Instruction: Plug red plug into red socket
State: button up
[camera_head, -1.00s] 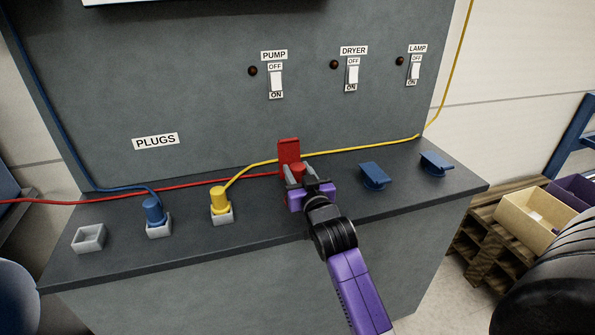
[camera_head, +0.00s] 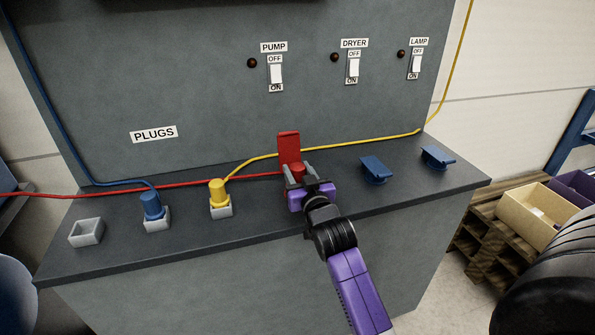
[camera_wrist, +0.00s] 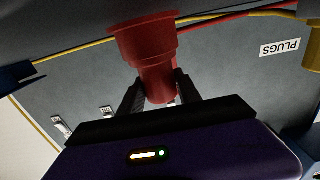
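The red plug (camera_head: 298,168) stands upright at the red socket (camera_head: 289,147), whose red lid is raised behind it. My gripper (camera_head: 298,173) is at the plug, with one finger on each side and the fingers spread apart. In the wrist view the red plug (camera_wrist: 157,80) shows between the two dark fingers (camera_wrist: 157,92), its narrow end toward the camera and a wider red part beyond. The plug appears seated in the socket, but my gripper hides the socket's base. The red cable (camera_head: 200,183) runs left from it along the counter.
A blue plug (camera_head: 151,206) and a yellow plug (camera_head: 218,192) stand in grey holders to the left. An empty grey holder (camera_head: 86,233) is at far left. Two blue-lidded sockets (camera_head: 375,170) (camera_head: 437,158) are to the right. The panel with switches rises behind.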

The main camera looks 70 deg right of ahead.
aim_at(300, 176)
jog(key=o, duration=0.4)
jog(key=shift+c, duration=0.2)
jog(key=b+v, duration=0.1)
jog(key=v, duration=0.5)
jog(key=shift+s+a+f, duration=0.1)
jog(key=shift+s+a, duration=0.5)
jog(key=shift+a, duration=0.1)
